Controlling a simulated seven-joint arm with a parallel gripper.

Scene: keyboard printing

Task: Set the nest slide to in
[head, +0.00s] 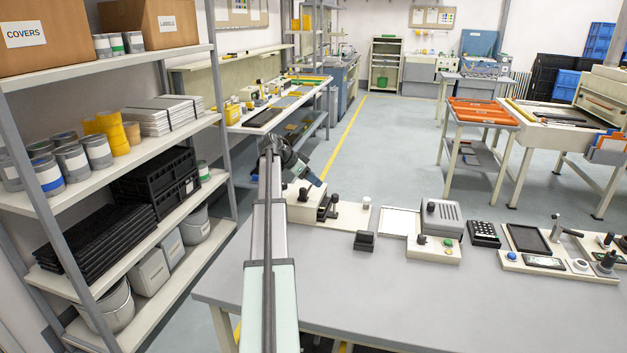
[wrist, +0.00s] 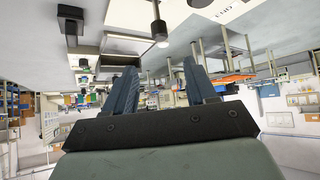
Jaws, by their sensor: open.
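A cream fixture (head: 303,208) with black knobs stands at the left end of the grey table; I take it to hold the nest slide, but no label is readable and its in or out position cannot be told. A dark knob (head: 303,194) stands on its top, and a black handle (head: 331,207) is at its right side. My gripper (head: 318,181) is above and beside this fixture, with no visible hold on it. In the wrist view my gripper (wrist: 160,75) has its two blue-grey fingers spread wide with nothing between them. A black knob on a post (wrist: 158,27) shows beyond the fingers.
The front of the table is clear. A loaded shelf (head: 120,155) stands at the left.

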